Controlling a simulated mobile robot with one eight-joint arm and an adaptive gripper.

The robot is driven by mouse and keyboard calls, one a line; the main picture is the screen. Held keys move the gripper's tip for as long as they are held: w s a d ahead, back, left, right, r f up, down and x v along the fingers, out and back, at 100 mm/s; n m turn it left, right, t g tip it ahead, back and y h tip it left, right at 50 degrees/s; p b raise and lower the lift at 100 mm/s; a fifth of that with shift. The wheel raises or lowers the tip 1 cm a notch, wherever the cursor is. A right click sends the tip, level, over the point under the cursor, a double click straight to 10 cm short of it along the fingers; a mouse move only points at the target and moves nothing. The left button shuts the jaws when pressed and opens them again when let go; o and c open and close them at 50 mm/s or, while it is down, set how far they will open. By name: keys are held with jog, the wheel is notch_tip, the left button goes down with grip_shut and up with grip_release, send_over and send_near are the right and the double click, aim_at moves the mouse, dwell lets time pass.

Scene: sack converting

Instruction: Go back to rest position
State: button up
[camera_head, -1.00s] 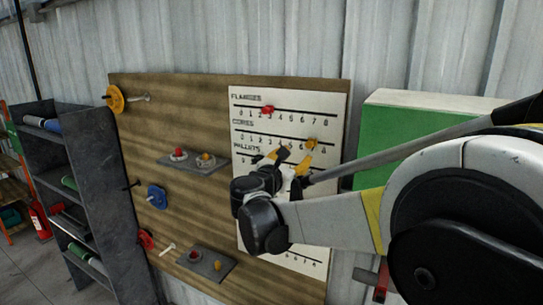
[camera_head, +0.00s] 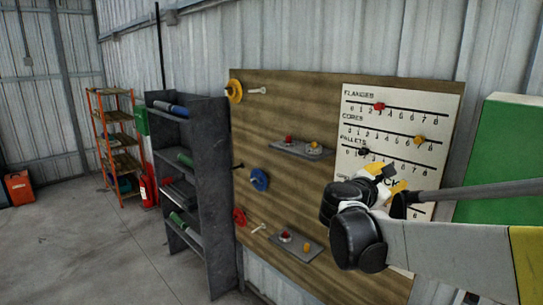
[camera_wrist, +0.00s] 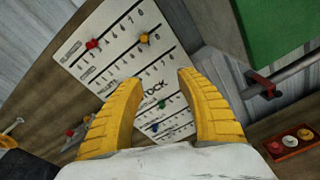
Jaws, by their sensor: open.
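My gripper (camera_head: 388,180) is in front of the white stock board in the head view, with its yellow fingers toward the board. In the wrist view the two yellow fingers (camera_wrist: 160,100) are spread apart with nothing between them. The white board (camera_head: 446,112) carries scales marked flanges, cores and pallets. A red slider (camera_head: 379,106) sits on the flanges scale, a yellow slider (camera_head: 419,140) on the cores scale and a dark slider (camera_head: 363,152) on the pallets scale. My gripper and arm hide the lower part of the board in the head view.
The wooden panel (camera_head: 300,190) holds coloured discs on pegs and two small grey shelves. A dark rack (camera_head: 213,170) with rolls stands left of it. A green box (camera_head: 500,150) is at the right. The floor (camera_head: 90,240) at the left is open.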

jog(key=s+f+m+g+y+b, duration=0.25)
jog(key=s+f+m+b, duration=0.4)
jog(key=f, duration=0.65)
jog(key=s+f+m+g+y+b, duration=0.1)
jog(key=s+f+m+y+b, duration=0.25)
jog(key=s+f+b, duration=0.75)
jog(key=s+a+f+m+y+b, duration=0.2)
jog(key=s+a+f+m+b, duration=0.1)
jog(key=f, duration=0.5)
jog(key=s+a+f+m+y+b, duration=0.2)
jog(key=s+a+f+m+b, duration=0.2)
jog(key=f, duration=0.5)
jog(key=s+a+f+m+g+y+b, duration=0.1)
jog(key=s+a+f+m+y+b, duration=0.1)
jog(key=f, duration=0.7)
jog(key=s+a+m+b, duration=0.1)
jog(key=s+m+b, duration=0.1)
jog(key=m+b, duration=0.1)
jog(key=shift+s+a+f+b, duration=0.2)
jog(key=shift+s+b, duration=0.2)
jog(key=shift+b, duration=0.35)
